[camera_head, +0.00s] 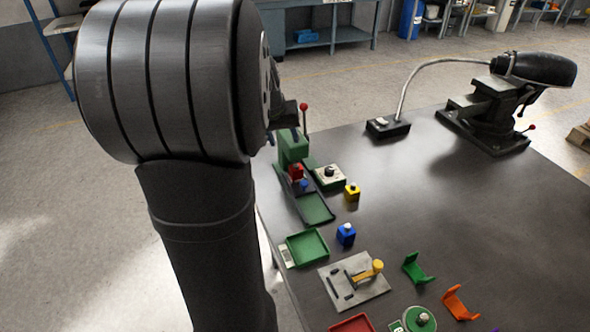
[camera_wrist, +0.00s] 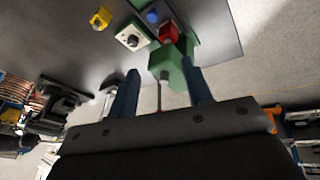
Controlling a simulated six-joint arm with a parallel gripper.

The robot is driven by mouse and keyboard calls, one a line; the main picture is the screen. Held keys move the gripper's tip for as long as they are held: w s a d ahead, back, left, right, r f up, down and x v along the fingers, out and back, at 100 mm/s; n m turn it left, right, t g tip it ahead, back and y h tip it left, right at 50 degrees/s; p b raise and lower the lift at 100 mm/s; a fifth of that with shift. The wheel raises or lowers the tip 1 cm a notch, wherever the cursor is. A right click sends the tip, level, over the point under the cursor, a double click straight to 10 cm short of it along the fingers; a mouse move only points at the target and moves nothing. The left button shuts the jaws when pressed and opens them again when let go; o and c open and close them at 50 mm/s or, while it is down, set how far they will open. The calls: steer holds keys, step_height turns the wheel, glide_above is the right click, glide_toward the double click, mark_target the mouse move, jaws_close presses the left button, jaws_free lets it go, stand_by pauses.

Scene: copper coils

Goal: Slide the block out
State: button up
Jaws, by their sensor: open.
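In the head view my arm hides most of the gripper.
A red-knobbed lever (camera_head: 304,107) rises by the fixture. A dial box (camera_head: 330,176), a yellow block (camera_head: 352,192) and a blue block (camera_head: 346,235) stand nearby. A green tray (camera_head: 307,247) and a metal plate with a yellow-ended handle (camera_head: 354,280) lie nearer.

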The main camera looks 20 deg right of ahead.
mark_target(304, 182)
steer(key=w+d+f+m, duration=0.1)
steer(key=d+f, duration=0.1)
steer(key=f, duration=0.5)
steer(key=w+d+f+m, duration=0.1)
steer(key=d+f+m, duration=0.1)
steer(key=f, duration=0.5)
steer(key=w+d+f+m, duration=0.1)
steer(key=d+f, duration=0.2)
steer(key=f, duration=0.4)
steer(key=shift+d+f+m, duration=0.1)
steer(key=shift+d+m, duration=0.2)
steer(key=shift+c, duration=0.3)
